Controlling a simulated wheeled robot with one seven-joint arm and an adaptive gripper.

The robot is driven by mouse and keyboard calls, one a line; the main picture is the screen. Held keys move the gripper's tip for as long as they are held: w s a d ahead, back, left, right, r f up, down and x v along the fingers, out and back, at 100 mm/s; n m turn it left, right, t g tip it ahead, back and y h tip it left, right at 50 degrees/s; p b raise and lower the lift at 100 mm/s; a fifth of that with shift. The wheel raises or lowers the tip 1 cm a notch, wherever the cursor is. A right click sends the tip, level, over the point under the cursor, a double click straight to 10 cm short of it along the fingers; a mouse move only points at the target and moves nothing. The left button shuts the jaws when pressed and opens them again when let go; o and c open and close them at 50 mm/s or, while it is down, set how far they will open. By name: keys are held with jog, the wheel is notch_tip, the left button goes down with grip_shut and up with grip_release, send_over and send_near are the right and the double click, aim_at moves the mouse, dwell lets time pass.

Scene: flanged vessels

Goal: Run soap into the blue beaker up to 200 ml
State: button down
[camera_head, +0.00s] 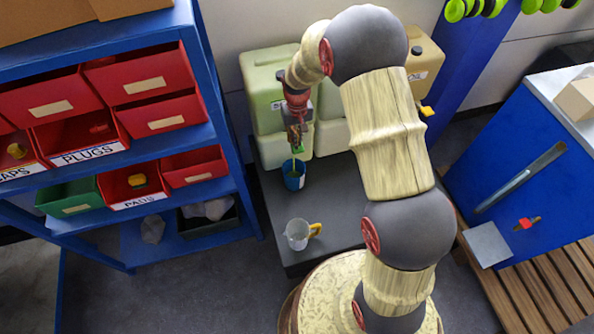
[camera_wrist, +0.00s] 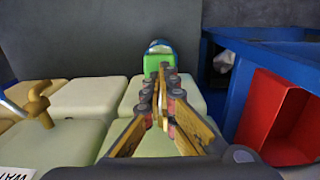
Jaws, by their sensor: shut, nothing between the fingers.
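The blue beaker (camera_head: 294,181) stands upright on the dark bench top, below a green tap (camera_head: 298,149) on a pale green container (camera_head: 270,92). A thin green stream appears to run from the tap down into the beaker. The liquid level and scale marks are too small to read. My gripper (camera_head: 296,136) is shut and empty, just above the green tap. In the wrist view, my gripper's fingertips (camera_wrist: 164,68) are close to the green tap (camera_wrist: 157,64), perhaps touching it. The beaker's blue rim (camera_wrist: 160,47) shows beyond the tap.
A clear jug with a yellow handle (camera_head: 299,234) stands nearer on the bench top (camera_head: 274,208). A tan container (camera_head: 424,60) with a yellow tap stands to the right. A blue shelf with red bins (camera_head: 134,76) is on the left, and a blue cabinet (camera_head: 530,150) on the right.

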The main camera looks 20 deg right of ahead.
notch_tip(320, 180, up, 8)
jog(key=p, duration=0.5)
dwell(0.7)
jog(key=s+r+t+b, duration=0.2)
jog(key=s+r+b, duration=0.1)
jog(key=s+r, duration=0.8)
jog(key=s+r+t+b, duration=0.3)
jog(key=s+r, duration=0.8)
jog(key=s, duration=0.8)
jog(key=shift+s+t+b, duration=0.25)
jog(key=shift+t+b, duration=0.05)
jog(key=shift+b, duration=0.35)
